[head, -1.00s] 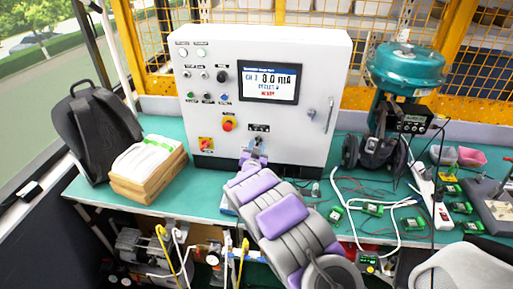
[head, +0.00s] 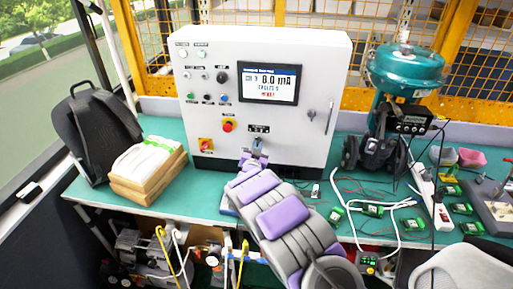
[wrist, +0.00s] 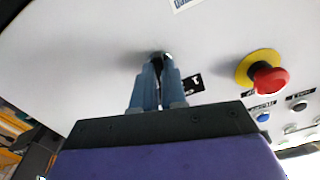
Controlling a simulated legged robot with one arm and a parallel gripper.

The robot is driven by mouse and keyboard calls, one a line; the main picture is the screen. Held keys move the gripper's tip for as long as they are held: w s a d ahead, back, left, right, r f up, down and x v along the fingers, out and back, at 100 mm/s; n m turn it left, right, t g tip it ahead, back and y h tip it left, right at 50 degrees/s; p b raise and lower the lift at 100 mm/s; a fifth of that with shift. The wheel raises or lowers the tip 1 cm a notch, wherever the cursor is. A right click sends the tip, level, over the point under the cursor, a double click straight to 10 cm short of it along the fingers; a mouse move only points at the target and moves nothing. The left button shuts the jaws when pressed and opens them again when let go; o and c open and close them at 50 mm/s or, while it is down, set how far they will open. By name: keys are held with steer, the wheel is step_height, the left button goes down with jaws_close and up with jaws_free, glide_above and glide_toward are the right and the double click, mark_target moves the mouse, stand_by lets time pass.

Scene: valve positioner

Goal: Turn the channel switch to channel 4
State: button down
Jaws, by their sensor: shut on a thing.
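The white control cabinet (head: 325,62) stands on the bench. The channel switch sits low on its front, under a small dark label strip (head: 259,128). My gripper (head: 257,146) is at the panel there and mostly covers the switch. In the wrist view, my gripper's blue-grey fingers (wrist: 160,62) are shut on the small dark switch (wrist: 157,55) against the panel. A black label piece (wrist: 192,84) shows beside the fingers. The cabinet's screen (head: 269,83) seems to read CH 3 and 8.0 mA, though its text is small and blurred.
A red button on yellow (head: 228,126) is left of the switch; it also shows in the wrist view (wrist: 268,78). A black knob (head: 222,77) and small buttons are higher up.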

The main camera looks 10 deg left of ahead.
steer(key=shift+m, duration=2.9)
steer(key=c, duration=1.2)
jaws_free()
steer(key=s+p, duration=0.1)
steer(key=s, duration=0.4)
steer(key=s+p, duration=0.1)
steer(key=s, duration=1.1)
steer(key=shift+s+a+f+p, duration=0.1)
steer(key=shift+s+a+p, duration=0.05)
steer(key=shift+a+p, duration=0.2)
